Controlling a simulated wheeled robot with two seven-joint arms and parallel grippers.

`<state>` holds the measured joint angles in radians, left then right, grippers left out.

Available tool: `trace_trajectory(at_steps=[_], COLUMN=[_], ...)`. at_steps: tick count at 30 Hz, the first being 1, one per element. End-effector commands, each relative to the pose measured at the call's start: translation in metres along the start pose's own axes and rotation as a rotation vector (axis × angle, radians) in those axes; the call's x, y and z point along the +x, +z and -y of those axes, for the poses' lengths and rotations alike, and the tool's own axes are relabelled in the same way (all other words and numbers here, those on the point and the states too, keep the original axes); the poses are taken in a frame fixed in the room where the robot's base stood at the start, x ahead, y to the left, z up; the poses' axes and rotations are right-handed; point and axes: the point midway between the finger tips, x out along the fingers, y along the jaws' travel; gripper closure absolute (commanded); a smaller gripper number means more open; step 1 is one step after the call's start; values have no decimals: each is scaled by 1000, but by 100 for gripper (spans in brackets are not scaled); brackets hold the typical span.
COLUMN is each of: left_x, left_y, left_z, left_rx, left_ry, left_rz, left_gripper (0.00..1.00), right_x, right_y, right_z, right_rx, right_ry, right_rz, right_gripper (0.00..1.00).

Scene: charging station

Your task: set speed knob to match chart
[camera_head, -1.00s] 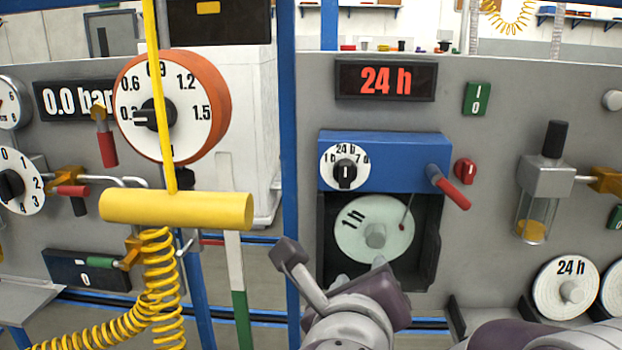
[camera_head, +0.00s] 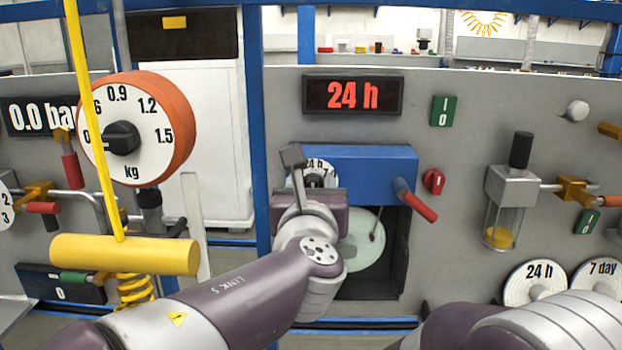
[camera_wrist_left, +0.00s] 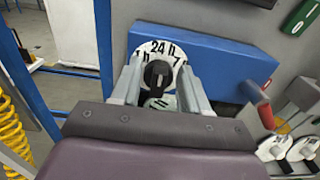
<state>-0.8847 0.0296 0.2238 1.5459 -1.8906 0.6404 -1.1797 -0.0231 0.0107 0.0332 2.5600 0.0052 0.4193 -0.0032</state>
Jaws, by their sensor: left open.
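The speed knob (camera_wrist_left: 158,75) is black, on a white dial (camera_wrist_left: 150,47) marked 1 h, 24 h and 7 d, on the blue recorder box (camera_head: 375,167). In the wrist view, my left gripper (camera_wrist_left: 158,68) is open with one finger on each side of the knob; I cannot tell whether they touch it. The knob's pointer direction is hard to read. In the head view, my left arm covers most of the dial. The pale round chart (camera_head: 367,245) sits in the dark case below, its label hidden by my arm. My right gripper is out of view.
A red display (camera_head: 353,95) reads 24 h. A red-handled lever (camera_head: 418,202) sticks out at the box's right. Spare charts marked 24 h (camera_head: 537,280) and 7 day (camera_head: 602,275) stand lower right. A yellow bar (camera_head: 125,254) hangs at left.

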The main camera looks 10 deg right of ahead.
Motion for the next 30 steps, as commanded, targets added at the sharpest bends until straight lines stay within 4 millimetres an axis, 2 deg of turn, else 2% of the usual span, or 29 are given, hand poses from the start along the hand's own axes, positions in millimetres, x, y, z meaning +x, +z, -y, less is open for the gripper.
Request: trace_trajectory(at_steps=[7,8,9,12,22,30], left_x=[3,2,2,2,2,2], left_y=[-1,-1,-1,-1,-3,-7], left_z=[0,0,0,0,0,-4], left_rx=[0,0,0,0,-26,-177], left_ry=[0,0,0,0,-1,2], left_rz=[-1,-1,-1,-1,-1,1], left_gripper=[55,59,72,100,100,100], right_x=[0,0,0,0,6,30], right_y=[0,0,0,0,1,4], right_z=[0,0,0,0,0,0], right_rx=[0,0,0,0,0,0], right_ry=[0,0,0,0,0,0], right_rz=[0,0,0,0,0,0], right_gripper=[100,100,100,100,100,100])
